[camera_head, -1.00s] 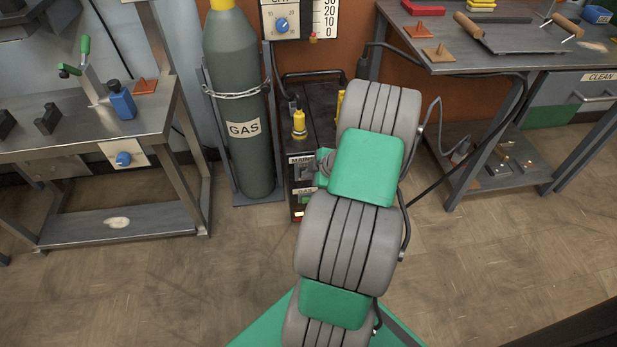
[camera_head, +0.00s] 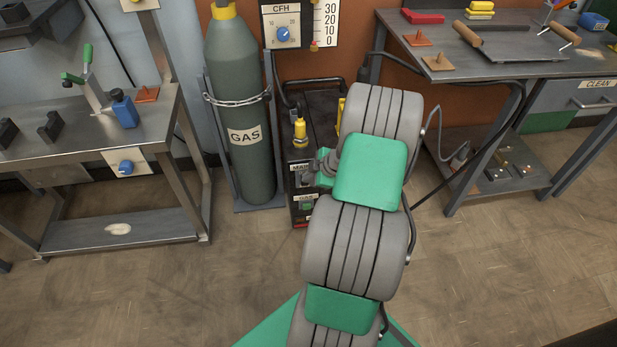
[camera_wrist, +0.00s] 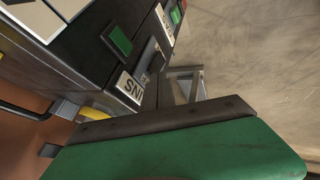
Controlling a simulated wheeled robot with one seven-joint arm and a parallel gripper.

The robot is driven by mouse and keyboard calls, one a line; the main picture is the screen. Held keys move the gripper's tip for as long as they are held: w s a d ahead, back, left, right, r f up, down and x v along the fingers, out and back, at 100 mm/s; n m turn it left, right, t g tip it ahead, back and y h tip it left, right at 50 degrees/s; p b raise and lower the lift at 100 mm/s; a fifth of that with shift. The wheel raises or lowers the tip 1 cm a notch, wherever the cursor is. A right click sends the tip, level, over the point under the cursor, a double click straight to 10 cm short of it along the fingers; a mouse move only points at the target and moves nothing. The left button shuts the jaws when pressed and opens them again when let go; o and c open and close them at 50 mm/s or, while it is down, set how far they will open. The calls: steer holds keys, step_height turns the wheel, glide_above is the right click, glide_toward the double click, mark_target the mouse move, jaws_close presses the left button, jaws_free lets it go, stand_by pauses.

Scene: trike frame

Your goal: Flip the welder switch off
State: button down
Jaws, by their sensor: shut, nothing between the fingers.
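The welder (camera_head: 318,120) is a dark box beside the gas bottle, partly hidden by my arm. Its front carries a label reading MAIN, with a switch (camera_head: 303,180) below it. The wrist view shows the panel rotated, with the mains label (camera_wrist: 130,88) and a switch (camera_wrist: 150,54) close by. The switch's position is too small to tell. My gripper (camera_head: 316,166) is at the upper front of the welder, shut and empty.
The gas bottle (camera_head: 243,110) stands chained left of the welder. A second, green switch (camera_wrist: 177,15) is by the GAS label. Metal benches stand left (camera_head: 75,140) and right (camera_head: 480,65). Floor in front is open.

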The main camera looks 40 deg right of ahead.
steer(key=s+a+p+v, duration=0.1)
steer(key=p+v, duration=0.3)
steer(key=v, duration=0.8)
steer(key=shift+a+f, duration=0.2)
steer(key=shift+f, duration=0.1)
